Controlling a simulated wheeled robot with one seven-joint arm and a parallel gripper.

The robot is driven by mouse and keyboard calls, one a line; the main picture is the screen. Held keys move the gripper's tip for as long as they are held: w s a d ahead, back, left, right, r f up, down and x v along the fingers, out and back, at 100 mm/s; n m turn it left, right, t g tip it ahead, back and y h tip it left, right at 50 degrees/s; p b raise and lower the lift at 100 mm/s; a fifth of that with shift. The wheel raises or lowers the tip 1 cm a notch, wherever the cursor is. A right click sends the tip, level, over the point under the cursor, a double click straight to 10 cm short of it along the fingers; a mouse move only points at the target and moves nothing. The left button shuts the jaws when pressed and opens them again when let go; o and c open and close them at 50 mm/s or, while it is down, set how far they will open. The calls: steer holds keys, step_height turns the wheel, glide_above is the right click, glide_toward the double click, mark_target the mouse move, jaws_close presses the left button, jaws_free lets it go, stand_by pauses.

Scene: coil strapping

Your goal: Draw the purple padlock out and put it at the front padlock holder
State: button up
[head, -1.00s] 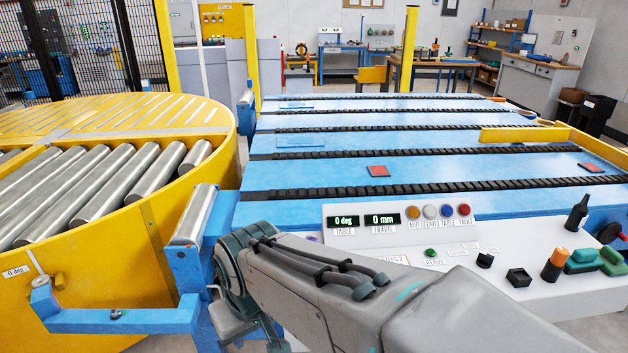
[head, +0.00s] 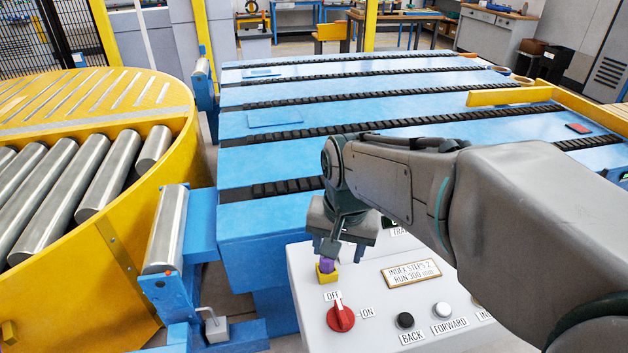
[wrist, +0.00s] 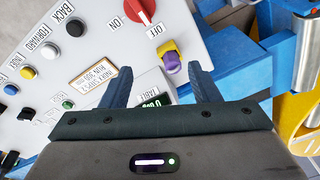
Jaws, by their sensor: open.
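The purple padlock (head: 327,265) sits at a small yellow piece (head: 327,279) on the left corner of the light grey control panel, above the red OFF/ON switch. In the wrist view the purple padlock (wrist: 173,66) lies ahead of the fingers, nearer the right finger, with the yellow piece (wrist: 168,46) beyond it. My gripper (head: 335,247) is just above the padlock in the head view. In the wrist view my gripper (wrist: 156,68) is open, with nothing held between its fingers. I cannot make out the front padlock holder for certain.
The red switch (head: 340,317) stands close to the padlock. Black and white buttons (head: 405,320) line the panel's front. A blue slatted conveyor (head: 380,100) lies behind, and a yellow roller turntable (head: 130,230) is at the left.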

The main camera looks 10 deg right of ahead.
mark_target(327, 266)
steer(key=w+m+g, duration=0.2)
steer(key=w+m, duration=0.6)
steer(key=f, duration=1.3)
steer(key=shift+w+d+f, duration=0.15)
steer(key=shift+d+f, duration=0.2)
jaws_close()
steer(key=shift+r+p, duration=0.65)
steer(key=shift+p, duration=0.05)
